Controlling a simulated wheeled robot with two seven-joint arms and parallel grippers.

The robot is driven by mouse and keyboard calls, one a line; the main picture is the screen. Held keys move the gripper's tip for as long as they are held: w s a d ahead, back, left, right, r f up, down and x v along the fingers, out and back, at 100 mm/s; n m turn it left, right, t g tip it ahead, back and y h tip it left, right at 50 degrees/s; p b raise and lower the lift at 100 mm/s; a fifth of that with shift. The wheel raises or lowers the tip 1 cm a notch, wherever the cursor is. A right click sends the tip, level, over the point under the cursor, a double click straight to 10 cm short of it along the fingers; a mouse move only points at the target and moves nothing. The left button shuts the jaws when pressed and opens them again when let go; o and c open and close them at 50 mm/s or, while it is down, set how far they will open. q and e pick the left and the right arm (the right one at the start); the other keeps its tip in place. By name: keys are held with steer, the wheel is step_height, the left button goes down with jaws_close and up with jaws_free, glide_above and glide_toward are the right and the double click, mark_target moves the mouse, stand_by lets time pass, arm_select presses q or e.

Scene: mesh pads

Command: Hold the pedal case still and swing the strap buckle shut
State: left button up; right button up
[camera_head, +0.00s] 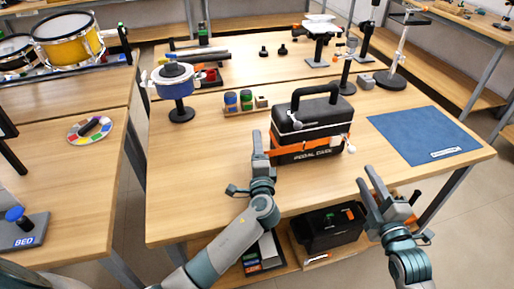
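The black pedal case (308,118) stands upright on the middle table, with its handle up and "PEDAL CASE" lettered on its front. An orange strap (305,146) runs across the front. A small pale, round-ended part (297,125) shows above the strap, and another pale part (350,148) is at the right end; I cannot tell which is the buckle. My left gripper (260,146) is beside the case's left side, near the strap's left end; contact and finger gap are unclear. My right gripper (369,176) is open and empty, in front of and to the right of the case.
A blue mat (425,135) lies to the right of the case. A small rack with coloured jars (240,102) stands behind left, near a blue drum-like pot on a stand (174,82). A black bin (328,228) sits on the lower shelf. The front left tabletop is clear.

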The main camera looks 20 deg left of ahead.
arm_select(q)
steer(key=o, duration=1)
jaws_close()
steer(key=shift+f, duration=0.1)
steer(key=shift+s+f, duration=0.1)
steer(key=shift+f, duration=0.1)
